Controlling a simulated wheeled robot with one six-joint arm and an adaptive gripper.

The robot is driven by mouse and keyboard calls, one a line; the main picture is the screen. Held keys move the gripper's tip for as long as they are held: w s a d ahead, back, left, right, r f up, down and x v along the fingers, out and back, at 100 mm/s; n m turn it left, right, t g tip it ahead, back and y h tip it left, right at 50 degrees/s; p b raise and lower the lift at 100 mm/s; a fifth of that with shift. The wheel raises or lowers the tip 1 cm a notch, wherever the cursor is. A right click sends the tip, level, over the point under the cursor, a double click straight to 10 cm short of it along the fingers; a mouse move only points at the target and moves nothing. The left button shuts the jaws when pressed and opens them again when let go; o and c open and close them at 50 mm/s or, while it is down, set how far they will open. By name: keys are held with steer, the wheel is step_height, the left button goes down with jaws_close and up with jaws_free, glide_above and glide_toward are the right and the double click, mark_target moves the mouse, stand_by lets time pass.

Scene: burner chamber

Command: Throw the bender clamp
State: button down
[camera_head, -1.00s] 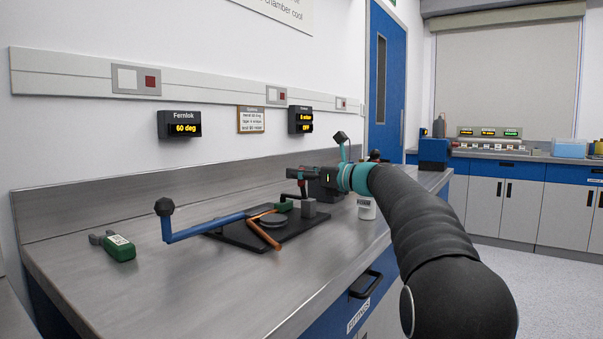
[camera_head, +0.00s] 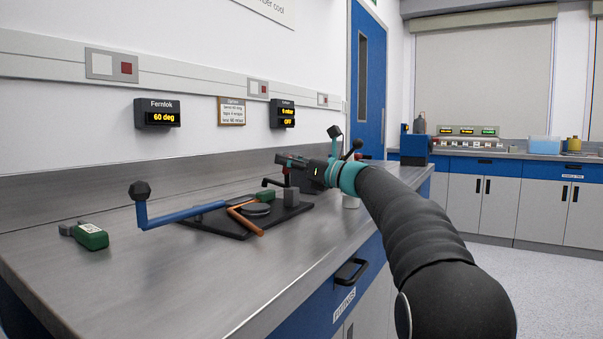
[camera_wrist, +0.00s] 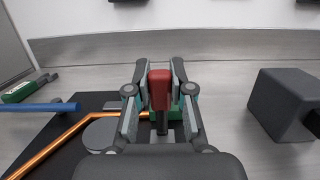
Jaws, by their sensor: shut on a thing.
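My gripper (camera_head: 282,160) is over the far right part of the bender in the head view, with its fingers largely side-on. In the wrist view my gripper (camera_wrist: 160,88) is shut on the clamp's red handle (camera_wrist: 160,90), which stands between the two fingers. A dark stem and a green block (camera_wrist: 172,113) show below it. The bender's black base plate (camera_head: 212,226) lies on the bench. A copper tube (camera_head: 245,220) and a round grey disc (camera_head: 256,209) are on it. A blue lever with a black knob (camera_head: 185,216) reaches out to the left.
A green tool (camera_head: 90,237) lies on the steel bench (camera_head: 150,290) at left. In the wrist view a large dark block (camera_wrist: 284,105) stands right of my gripper. The bench front is clear.

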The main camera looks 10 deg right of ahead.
steer(key=shift+s+d+t+y+b, duration=0.2)
steer(key=shift+t+y+b, duration=0.1)
steer(key=shift+b, duration=0.15)
steer(key=c, duration=1)
jaws_free()
steer(key=shift+d, duration=0.1)
steer(key=v, duration=1.2)
steer(key=shift+f, duration=0.1)
